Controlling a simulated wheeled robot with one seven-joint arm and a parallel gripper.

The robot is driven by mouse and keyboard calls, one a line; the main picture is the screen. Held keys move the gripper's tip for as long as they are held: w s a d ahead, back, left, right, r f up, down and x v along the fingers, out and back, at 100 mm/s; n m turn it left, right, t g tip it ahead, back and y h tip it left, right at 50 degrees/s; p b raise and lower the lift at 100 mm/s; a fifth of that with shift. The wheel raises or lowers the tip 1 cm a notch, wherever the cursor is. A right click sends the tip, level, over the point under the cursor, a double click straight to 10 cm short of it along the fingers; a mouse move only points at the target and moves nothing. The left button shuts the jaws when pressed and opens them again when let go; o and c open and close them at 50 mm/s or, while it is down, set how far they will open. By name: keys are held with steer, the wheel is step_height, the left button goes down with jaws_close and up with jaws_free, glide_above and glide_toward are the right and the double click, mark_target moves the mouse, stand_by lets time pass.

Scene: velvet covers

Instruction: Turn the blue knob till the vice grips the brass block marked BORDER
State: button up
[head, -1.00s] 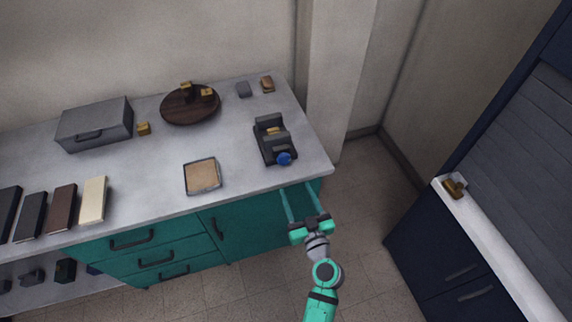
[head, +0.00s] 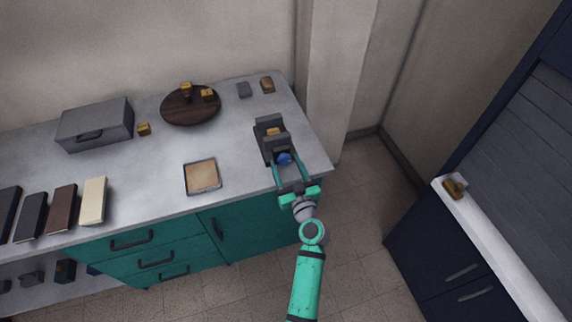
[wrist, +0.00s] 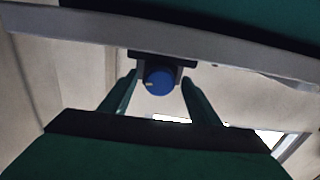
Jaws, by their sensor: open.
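The dark grey vice (head: 267,128) stands near the right end of the counter, with a brass block (head: 273,132) between its jaws. Any lettering on the block is too small to read, and I cannot tell whether the jaws touch it. The blue knob (head: 284,158) is at the vice's front end. It also shows in the wrist view (wrist: 160,82), with a small light mark on its face. My gripper (head: 283,162) is open, its two long fingers on either side of the knob. In the wrist view a gap shows between the knob and each finger.
A cork-coloured tray (head: 202,175) lies left of the vice. A round dark wooden stand (head: 190,105) holding brass blocks and a grey box (head: 95,124) are further back. Another brass piece (head: 455,186) lies on the white ledge at right.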

steer(key=c, duration=1.1)
steer(key=shift+o, duration=0.2)
steer(key=shift+m, duration=0.3)
steer(key=m, duration=1.1)
steer(key=shift+a+m, duration=0.1)
steer(key=shift+m, duration=2)
